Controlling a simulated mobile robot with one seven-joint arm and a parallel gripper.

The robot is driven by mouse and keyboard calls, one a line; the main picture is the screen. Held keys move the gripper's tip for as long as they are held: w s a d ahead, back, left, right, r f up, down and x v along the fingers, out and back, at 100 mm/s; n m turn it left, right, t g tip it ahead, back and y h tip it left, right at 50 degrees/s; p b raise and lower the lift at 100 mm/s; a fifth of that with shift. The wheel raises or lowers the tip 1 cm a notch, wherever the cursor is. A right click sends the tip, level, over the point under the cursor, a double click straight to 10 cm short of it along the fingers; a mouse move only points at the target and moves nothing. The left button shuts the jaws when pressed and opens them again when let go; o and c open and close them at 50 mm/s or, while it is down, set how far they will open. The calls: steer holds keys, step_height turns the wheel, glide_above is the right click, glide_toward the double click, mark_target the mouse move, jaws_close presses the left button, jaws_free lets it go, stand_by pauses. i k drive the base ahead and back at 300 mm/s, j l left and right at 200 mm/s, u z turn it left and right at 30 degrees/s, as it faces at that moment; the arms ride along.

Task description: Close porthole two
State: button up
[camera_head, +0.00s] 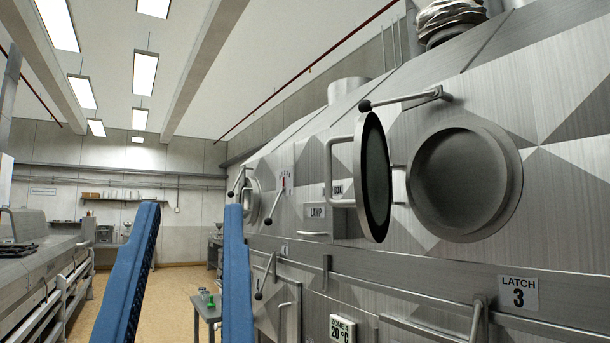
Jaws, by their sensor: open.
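A round porthole (465,182) in the dryer's metal wall stands uncovered at the right. Its round door (374,177) is swung out to the left of the opening, seen nearly edge-on, joined by a short hinge arm. A bar handle (338,172) projects from the door's left side. A lever (405,98) with a dark knob sits above the door. I see no number that marks this porthole as two. My gripper (190,212) has two blue fingers, spread apart and empty, left of the door and not touching it.
Another porthole (250,201) with levers is farther along the wall. A "LATCH 3" sign (518,294) and rails (420,300) run below the opening. A small table (208,309) stands beyond my fingers. A metal counter (45,270) lines the left.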

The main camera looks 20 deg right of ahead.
mark_target(372, 170)
steer(key=i+j+z, duration=0.15)
steer(key=z, duration=0.25)
steer(key=i+j+z, duration=0.1)
steer(key=z, duration=0.35)
steer(key=i+j+z, duration=0.1)
steer(key=j+z, duration=0.4)
steer(key=z, duration=0.35)
steer(key=k+j, duration=0.1)
steer(key=j, duration=0.3)
steer(key=j+z, duration=0.15)
steer(key=j, duration=0.25)
steer(key=k+j, duration=0.15)
steer(key=j, duration=0.25)
steer(key=k+j+z, duration=0.1)
steer(key=j, duration=0.25)
steer(key=i+z, duration=0.2)
steer(key=z, duration=0.25)
